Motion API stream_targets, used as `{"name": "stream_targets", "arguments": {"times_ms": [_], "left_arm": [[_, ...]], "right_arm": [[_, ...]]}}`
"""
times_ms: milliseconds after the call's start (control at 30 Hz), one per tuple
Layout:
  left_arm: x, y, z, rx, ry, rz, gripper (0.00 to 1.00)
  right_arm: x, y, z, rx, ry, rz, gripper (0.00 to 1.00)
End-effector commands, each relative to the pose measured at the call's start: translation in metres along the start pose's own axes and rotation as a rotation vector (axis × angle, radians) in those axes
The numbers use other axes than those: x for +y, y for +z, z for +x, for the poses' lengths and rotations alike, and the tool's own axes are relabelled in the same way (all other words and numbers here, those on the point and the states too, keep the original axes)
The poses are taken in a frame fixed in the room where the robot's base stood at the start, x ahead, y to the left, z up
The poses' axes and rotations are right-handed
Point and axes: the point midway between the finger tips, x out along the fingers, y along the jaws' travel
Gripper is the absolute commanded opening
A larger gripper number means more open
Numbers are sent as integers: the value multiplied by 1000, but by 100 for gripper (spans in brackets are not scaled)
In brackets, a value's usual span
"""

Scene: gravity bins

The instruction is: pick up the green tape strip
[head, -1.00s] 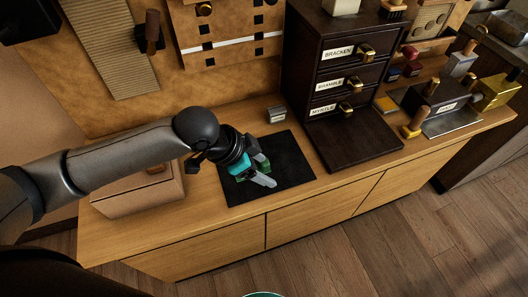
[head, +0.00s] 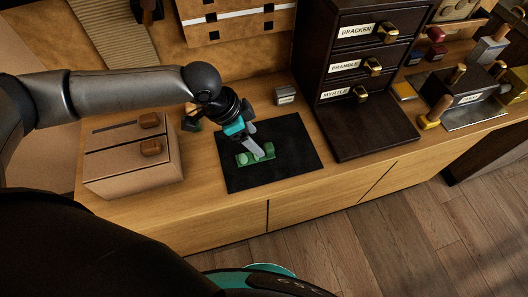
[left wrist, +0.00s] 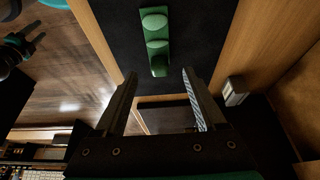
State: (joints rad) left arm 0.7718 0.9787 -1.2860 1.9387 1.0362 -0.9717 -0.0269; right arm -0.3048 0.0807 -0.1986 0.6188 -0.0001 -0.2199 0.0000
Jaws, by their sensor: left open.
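The green tape strip (head: 243,159) lies on the black mat (head: 290,172) on the wooden counter. In the left wrist view the strip (left wrist: 155,46) is a narrow green bar with raised, rounded lumps. My left gripper (head: 260,152) is over the strip in the head view and hides part of it. In the left wrist view its fingers (left wrist: 158,76) are apart with nothing between them, and the strip lies ahead of the tips. A dark jointed part at the left of that view may be my right gripper (left wrist: 30,42); its jaws are unclear.
A cardboard drawer box (head: 133,170) stands left of the mat. The dark labelled drawer cabinet (head: 345,70) stands right of it, with a dark board (head: 375,135) in front. A small grey block (head: 286,95) sits behind the mat. Wooden-handled tools are further right.

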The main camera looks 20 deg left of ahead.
Motion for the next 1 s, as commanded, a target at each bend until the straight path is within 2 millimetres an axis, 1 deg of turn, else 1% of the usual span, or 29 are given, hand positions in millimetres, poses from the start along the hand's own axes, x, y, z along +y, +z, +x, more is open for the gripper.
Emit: {"name": "stream_targets", "arguments": {"times_ms": [33,167,233,400,500,600,800,867,1000], "left_arm": [[0,0,6,1,0,0,72],[0,-1,12,1,1,0,72],[1,-1,19,1,1,0,72],[2,-4,46,2,0,2,72],[2,-3,57,0,0,1,72],[2,-3,61,1,-1,1,72],[2,-3,61,1,-1,1,72],[2,-3,61,1,-1,1,67],[2,-3,61,1,-1,1,51]], "right_arm": [[0,0,2,0,0,0,50],[0,0,3,0,0,0,50],[0,0,6,1,0,0,50],[0,-1,15,2,0,0,50],[0,-2,18,4,1,-1,50],[0,-3,18,5,1,-1,50],[0,-3,18,6,1,-1,50],[0,-3,18,6,0,-1,50],[0,-3,18,7,0,-2,50]]}}
